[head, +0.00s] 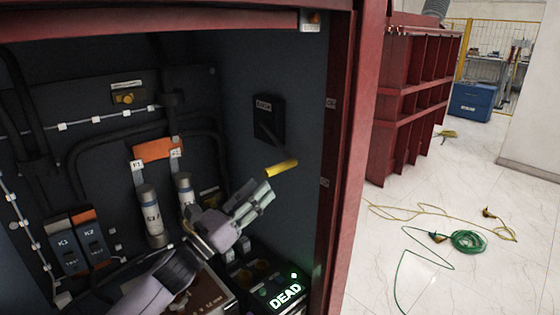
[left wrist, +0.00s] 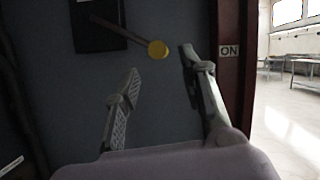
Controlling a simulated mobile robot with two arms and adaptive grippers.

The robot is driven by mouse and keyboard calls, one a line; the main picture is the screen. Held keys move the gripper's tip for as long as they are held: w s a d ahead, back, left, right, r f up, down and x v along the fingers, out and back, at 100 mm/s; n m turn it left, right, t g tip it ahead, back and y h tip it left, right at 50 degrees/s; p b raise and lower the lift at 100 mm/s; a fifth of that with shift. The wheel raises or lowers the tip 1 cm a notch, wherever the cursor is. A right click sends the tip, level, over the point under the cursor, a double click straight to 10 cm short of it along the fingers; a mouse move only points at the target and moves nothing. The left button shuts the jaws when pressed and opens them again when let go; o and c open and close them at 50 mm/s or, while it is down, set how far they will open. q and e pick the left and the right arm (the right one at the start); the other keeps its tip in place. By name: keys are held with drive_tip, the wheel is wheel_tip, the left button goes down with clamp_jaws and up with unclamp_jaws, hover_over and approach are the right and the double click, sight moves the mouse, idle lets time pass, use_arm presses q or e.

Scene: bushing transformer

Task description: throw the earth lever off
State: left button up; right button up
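The earth lever has a dark arm (head: 268,135) that slopes down to the right from a black labelled plate (head: 268,106) on the cabinet's right inner wall. It ends in a yellow handle (head: 282,169). My left gripper (head: 260,190) is open and empty, just below and left of the handle in the head view. In the left wrist view the handle (left wrist: 157,50) shows end-on between the tips of the spread fingers (left wrist: 162,64), and I see no contact. An ON label (left wrist: 229,51) is on the frame to the right. My right gripper is not in view.
Two grey cylinders (head: 152,215) and an orange block (head: 157,149) stand left of my gripper. A box below glows green with DEAD (head: 285,296). The red cabinet post (head: 350,150) bounds the right. Cables (head: 468,241) lie on the floor outside.

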sight(280, 167)
use_arm(q)
drive_tip(key=p+x, duration=0.2)
drive_tip(key=x, duration=0.6)
drive_tip(key=shift+w+d+r, duration=0.1)
drive_tip(key=shift+w+d, duration=0.15)
drive_tip(key=shift+d, duration=0.05)
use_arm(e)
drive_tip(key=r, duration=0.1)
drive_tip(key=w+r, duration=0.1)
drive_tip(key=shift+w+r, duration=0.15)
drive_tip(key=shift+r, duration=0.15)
use_arm(q)
drive_tip(key=shift+c, duration=0.5)
clamp_jaws()
